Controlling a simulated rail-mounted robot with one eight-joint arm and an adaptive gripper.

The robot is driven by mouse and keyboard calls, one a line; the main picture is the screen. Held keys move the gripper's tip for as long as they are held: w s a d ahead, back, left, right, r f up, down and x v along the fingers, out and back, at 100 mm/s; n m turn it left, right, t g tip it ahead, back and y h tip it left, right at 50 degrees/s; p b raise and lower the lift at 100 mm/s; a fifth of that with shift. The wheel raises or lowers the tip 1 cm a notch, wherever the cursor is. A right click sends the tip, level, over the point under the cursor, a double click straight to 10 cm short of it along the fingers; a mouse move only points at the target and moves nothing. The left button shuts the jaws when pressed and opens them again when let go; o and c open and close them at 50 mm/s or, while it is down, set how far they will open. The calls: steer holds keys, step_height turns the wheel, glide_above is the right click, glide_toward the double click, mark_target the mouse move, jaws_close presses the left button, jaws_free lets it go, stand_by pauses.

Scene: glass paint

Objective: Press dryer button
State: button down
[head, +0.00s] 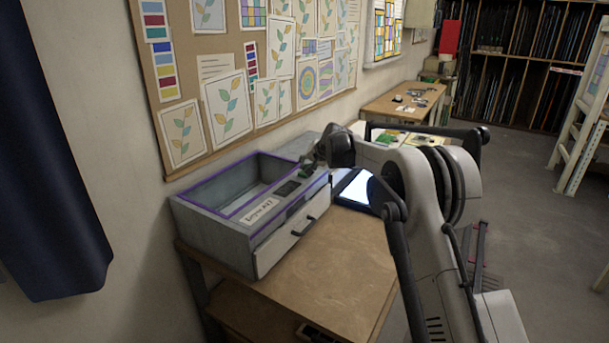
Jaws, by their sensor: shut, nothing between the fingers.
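The dryer (215,234) is a grey box with a purple-edged opening on top and a drawer front (280,247) with a dark handle (303,227). It stands on a wooden table against the wall. A white label and a dark control panel (288,188) lie along its top front edge. My gripper (307,170) is shut and empty, pointing down at the right end of this panel. The button itself cannot be made out; my gripper covers that spot. I cannot tell whether the fingertips touch the panel.
A lit light pad (356,187) lies right of the dryer, behind my arm. The wooden tabletop (335,262) in front is clear. A pin board (185,75) hangs on the wall behind. A blue curtain (50,170) hangs at left. A second table (405,100) stands farther back.

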steer(key=shift+f+b, duration=0.35)
steer(key=shift+f, duration=0.15)
stand_by(0.8)
steer(key=shift+r, duration=0.15)
stand_by(0.3)
steer(key=shift+r+p, duration=0.3)
steer(key=shift+r, duration=0.5)
steer(key=shift+r, duration=0.1)
steer(key=shift+r+p, duration=0.9)
steer(key=shift+r, duration=1.5)
